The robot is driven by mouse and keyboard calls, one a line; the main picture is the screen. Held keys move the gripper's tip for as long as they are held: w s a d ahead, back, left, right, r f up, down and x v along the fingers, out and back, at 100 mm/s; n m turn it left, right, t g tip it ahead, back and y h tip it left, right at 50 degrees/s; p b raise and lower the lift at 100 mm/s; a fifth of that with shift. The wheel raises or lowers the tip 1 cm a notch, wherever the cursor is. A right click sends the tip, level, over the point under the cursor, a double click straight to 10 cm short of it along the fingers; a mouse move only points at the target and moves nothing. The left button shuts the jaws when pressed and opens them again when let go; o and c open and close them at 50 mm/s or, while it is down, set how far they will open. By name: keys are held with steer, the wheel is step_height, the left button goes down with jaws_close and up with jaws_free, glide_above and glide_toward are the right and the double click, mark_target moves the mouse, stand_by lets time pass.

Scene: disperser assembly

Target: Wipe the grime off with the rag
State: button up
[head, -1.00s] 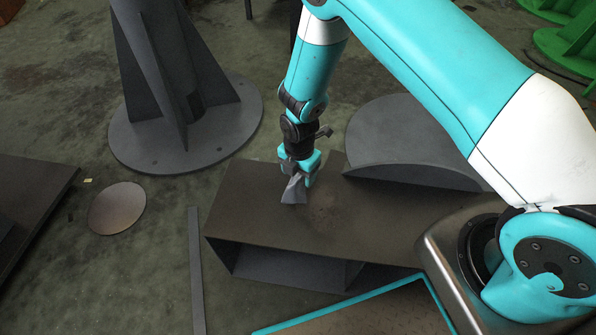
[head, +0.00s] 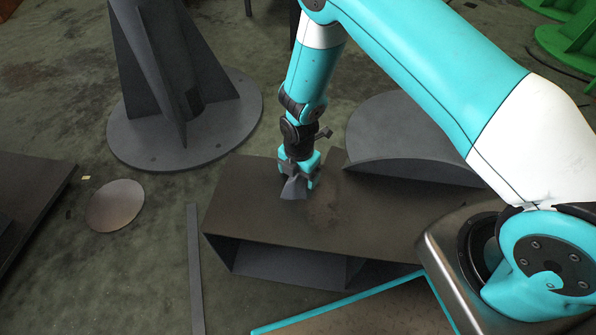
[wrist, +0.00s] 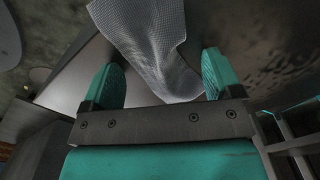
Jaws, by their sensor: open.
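The grey rag (head: 293,189) is crumpled on or just above the top of the brown metal box (head: 245,195), near its far edge. My gripper (head: 298,178) points down at it. In the wrist view the rag (wrist: 150,35) lies between the two spread teal fingers of my gripper (wrist: 163,76), with a visible gap beside the left finger. The jaws are open. A dark, mottled grime patch (head: 328,208) marks the box top just right of the rag. Dark spots of grime (wrist: 272,52) also show at the right of the wrist view.
A round grey plate (head: 395,125) with an upright rim stands behind the box at right. A large finned cone stand (head: 215,125) is at the back left. A disc (head: 115,205) and a long strip (head: 194,265) lie on the floor at left. The box top's left end is clear.

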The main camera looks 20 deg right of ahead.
jaws_close()
stand_by(0.4)
steer(key=shift+r, duration=0.15)
